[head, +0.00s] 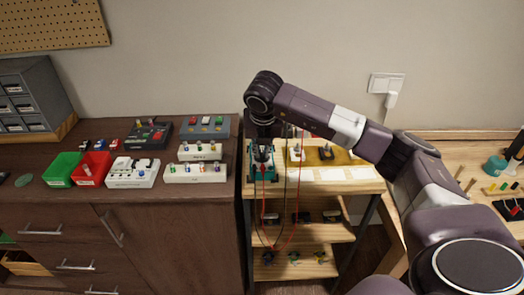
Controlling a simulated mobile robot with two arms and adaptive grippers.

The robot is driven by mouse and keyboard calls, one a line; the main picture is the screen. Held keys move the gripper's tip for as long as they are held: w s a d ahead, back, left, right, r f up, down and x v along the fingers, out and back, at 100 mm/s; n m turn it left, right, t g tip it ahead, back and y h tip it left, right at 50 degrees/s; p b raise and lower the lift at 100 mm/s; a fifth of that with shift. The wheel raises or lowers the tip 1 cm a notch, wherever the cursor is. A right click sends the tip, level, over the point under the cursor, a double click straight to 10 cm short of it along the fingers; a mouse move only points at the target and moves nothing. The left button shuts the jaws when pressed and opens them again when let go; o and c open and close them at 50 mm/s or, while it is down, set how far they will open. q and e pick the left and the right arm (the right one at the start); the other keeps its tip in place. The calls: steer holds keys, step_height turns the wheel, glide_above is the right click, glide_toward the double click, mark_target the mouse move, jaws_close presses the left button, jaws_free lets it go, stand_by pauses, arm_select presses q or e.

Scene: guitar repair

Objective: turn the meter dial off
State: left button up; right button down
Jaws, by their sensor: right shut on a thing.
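The teal meter (265,175) stands at the left end of the small light-wood cart top. Red and black leads hang from it down past the cart's front. My right arm reaches across from the right, and its gripper (263,153) points down onto the meter. The gripper is shut on the meter's dial, which its fingers hide, so I cannot read the dial's setting. My left gripper is not in view.
Left of the cart, a dark cabinet (165,225) carries a green bin (62,170), a red bin (91,168) and several white and grey racks. Small parts stand behind white cards on the cart. A wall socket (386,83) with a plug is behind my arm.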

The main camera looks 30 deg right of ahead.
steer(key=c, duration=2)
jaws_free()
steer(key=shift+c, duration=0.2)
steer(key=shift+r, duration=0.1)
steer(key=v, duration=1.2)
steer(key=shift+a, duration=0.1)
